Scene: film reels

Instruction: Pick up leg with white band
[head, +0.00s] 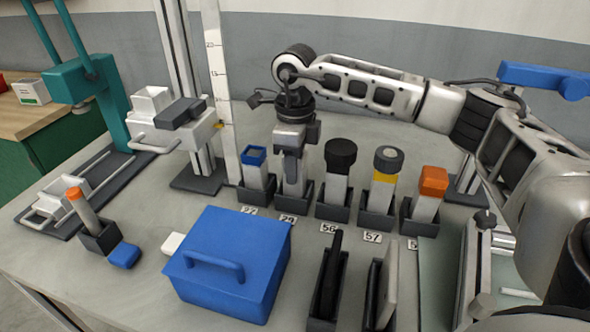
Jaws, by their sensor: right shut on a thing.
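My right gripper (291,150) points down over the second holder from the left in the row, by the label 29. It is shut on the top of a grey leg (294,182) that stands upright in that dark holder (294,205). The gripper hides the leg's top, so I cannot see a white band. The other legs in the row have a blue top (255,155), a black top (340,155), a dark top with a yellow band (384,177) and an orange top (432,181). My left gripper is not in view.
A blue box with a handle (230,260) stands in front of the row. A single holder with an orange-topped leg (88,215) and a small blue block (124,255) are at the left. Dark slotted holders (325,290) stand in front. A tall ruler post (217,85) stands behind.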

